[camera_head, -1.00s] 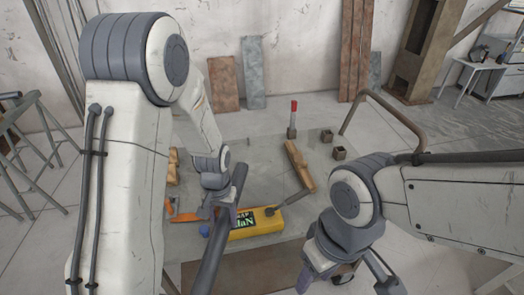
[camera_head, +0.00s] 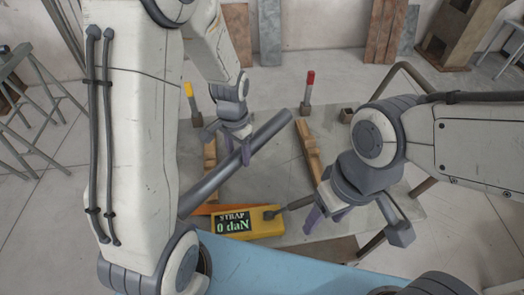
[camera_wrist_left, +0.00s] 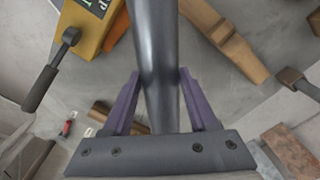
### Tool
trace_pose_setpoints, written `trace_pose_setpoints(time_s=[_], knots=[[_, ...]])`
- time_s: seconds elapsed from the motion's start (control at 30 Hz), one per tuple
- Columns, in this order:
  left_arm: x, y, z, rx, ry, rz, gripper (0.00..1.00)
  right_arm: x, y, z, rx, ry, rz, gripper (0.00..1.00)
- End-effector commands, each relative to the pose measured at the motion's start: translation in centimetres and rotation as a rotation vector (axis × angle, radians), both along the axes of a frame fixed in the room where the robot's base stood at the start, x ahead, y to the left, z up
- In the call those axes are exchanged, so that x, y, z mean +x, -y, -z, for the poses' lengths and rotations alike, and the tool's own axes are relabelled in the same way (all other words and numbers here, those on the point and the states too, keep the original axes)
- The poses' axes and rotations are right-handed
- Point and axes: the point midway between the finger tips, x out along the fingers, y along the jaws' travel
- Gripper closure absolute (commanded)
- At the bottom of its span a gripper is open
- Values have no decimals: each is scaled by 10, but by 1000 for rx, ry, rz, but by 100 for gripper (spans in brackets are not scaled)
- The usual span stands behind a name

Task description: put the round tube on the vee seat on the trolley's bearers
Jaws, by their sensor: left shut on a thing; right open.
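My left gripper (camera_head: 243,150) is shut on the round tube (camera_head: 206,187), a long dark grey bar. The tube lies diagonally in the head view, its far end at the upper right. It also runs between the purple fingers in the left wrist view (camera_wrist_left: 155,50). The tube appears above the trolley's grey deck (camera_head: 265,172). One wooden bearer (camera_head: 308,146) is right of the tube; another bearer (camera_head: 210,160) is partly hidden behind it at left. My right gripper (camera_head: 352,232) is open and empty, at the deck's right front.
A yellow box (camera_head: 250,230) reading "STRAP 0 daN" with a dark handle sits in front, beside an orange strip (camera_head: 215,208). Posts with yellow (camera_head: 189,90) and red (camera_head: 310,78) tops stand behind. A bent brown rail (camera_head: 405,75) is at right; a blue surface (camera_head: 270,268) in front.

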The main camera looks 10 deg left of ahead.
Motion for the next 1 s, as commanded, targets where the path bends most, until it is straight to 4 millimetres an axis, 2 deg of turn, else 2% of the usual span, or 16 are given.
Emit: trace_pose_setpoints(time_s=[0.1,0.3,0.5,0.63,0.77,1.0], knots=[[3,3,-10,1,8,205,100,0,0,7,0,0,0,38],[3,6,-24,2,8,504,100,0,0,14,0,0,0,38],[2,8,-33,1,6,684,100,0,0,17,0,0,0,38],[5,9,-33,0,3,730,100,0,0,17,0,0,0,38],[21,13,-23,-1,1,739,100,0,0,15,0,0,0,38],[67,24,4,0,2,737,100,0,0,10,0,0,0,38]])
